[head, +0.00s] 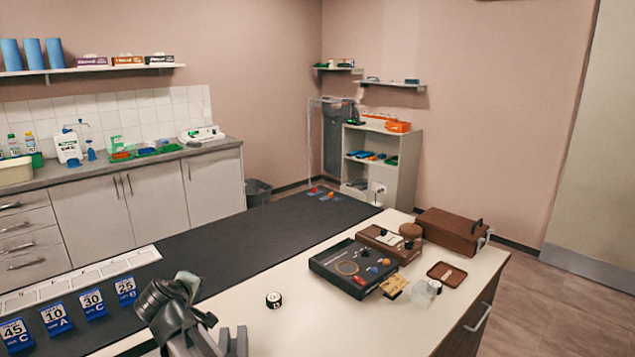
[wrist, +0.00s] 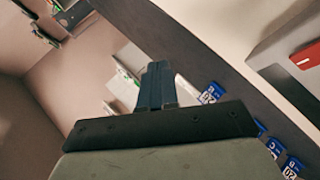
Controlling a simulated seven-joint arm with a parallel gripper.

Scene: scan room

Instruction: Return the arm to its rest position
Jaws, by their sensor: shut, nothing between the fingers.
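My gripper (wrist: 156,68) shows in the wrist view with its two dark fingers together and nothing between them. Beyond the fingertips the wrist view shows the room tilted, with the dark mat and blue cards off to the right. In the head view my arm rises from the bottom edge, left of centre, above the near part of the counter. The fingers cannot be made out clearly there. No object is held.
Blue numbered cards (head: 57,318) stand at the left of the dark mat (head: 215,255). A small black-and-white round item (head: 273,300) is right of my arm. A black tray (head: 352,268), wooden box (head: 450,233) and small brown tray (head: 447,274) are farther right.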

